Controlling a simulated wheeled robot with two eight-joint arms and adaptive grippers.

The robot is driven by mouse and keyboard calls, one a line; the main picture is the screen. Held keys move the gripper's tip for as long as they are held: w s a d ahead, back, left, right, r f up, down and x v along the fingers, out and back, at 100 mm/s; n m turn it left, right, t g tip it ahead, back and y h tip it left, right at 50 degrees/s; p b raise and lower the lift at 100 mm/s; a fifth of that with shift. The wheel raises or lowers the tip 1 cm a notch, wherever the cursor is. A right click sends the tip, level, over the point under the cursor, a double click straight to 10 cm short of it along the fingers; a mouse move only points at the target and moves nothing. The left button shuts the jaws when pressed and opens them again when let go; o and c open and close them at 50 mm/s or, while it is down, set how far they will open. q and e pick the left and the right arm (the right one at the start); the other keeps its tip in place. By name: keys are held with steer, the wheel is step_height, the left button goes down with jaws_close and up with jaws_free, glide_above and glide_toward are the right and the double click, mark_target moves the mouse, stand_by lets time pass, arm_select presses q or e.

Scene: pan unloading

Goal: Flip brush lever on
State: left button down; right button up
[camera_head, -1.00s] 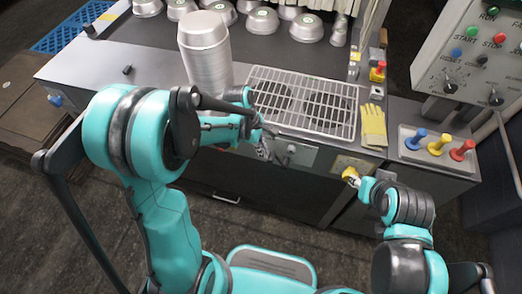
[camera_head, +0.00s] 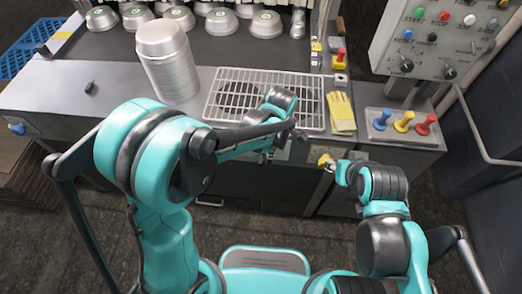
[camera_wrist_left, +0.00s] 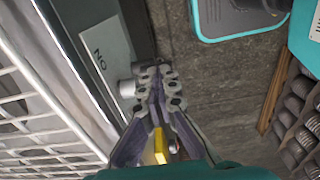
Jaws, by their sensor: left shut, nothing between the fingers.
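In the head view my left gripper (camera_head: 268,154) is at the front face below the grate, and the arm hides most of the lever plate.
A wire grate (camera_head: 224,98), a stack of metal pans (camera_head: 168,65) and yellow gloves (camera_head: 341,112) lie on the machine top. Blue, yellow and red handles (camera_head: 404,121) stand at the right near a control panel (camera_head: 440,35). The floor in front is clear.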

arm_select(q)
steer(key=shift+d+f+b, duration=0.2)
steer(key=shift+d+f, duration=0.15)
steer(key=shift+d, duration=0.45)
steer(key=shift+d+f+b, duration=0.2)
steer(key=shift+d+f, duration=0.1)
steer(key=shift+d, duration=0.5)
arm_select(e)
steer(key=shift+f, duration=0.45)
